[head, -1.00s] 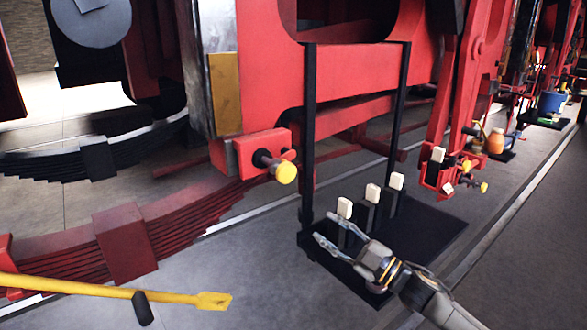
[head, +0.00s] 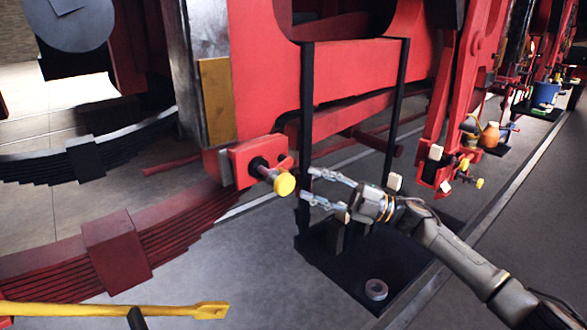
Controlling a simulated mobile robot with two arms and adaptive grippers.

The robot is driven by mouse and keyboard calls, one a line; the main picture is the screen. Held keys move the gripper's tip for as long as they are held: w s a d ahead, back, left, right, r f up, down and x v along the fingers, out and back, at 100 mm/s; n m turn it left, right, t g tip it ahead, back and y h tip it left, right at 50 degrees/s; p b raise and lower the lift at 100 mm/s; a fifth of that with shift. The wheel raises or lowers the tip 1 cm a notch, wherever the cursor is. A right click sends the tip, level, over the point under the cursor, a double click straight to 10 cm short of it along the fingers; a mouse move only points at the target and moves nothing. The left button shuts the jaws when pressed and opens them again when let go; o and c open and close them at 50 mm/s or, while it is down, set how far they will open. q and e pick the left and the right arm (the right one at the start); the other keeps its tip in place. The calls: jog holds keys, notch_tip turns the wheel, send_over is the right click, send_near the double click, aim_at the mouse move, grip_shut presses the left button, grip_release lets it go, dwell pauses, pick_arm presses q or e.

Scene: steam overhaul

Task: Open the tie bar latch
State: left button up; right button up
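A red block (head: 244,163) with a dark stem and a round yellow knob (head: 285,184) stands out from the red frame at the picture's centre; it looks like the tie bar latch, though nothing labels it. My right gripper (head: 311,185) is just right of the knob. Its two fingers are spread, point left toward the knob, and hold nothing; I see a small gap to the knob. My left gripper is not in view.
A black stand (head: 339,277) with upright posts holds a cream-tipped peg (head: 395,181) and a grey ring (head: 376,290); my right arm hides part of it. A yellow bar (head: 115,311) crosses the lower left. More yellow knobs (head: 464,163) are farther right.

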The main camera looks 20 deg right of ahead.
aim_at(285, 170)
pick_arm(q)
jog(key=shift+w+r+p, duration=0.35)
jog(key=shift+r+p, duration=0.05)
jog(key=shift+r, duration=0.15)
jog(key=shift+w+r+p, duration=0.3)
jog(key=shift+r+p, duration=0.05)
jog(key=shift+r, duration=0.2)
pick_arm(e)
jog(key=x, duration=0.5)
jog(key=shift+w+a, duration=0.1)
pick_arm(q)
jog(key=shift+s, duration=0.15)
pick_arm(e)
grip_shut()
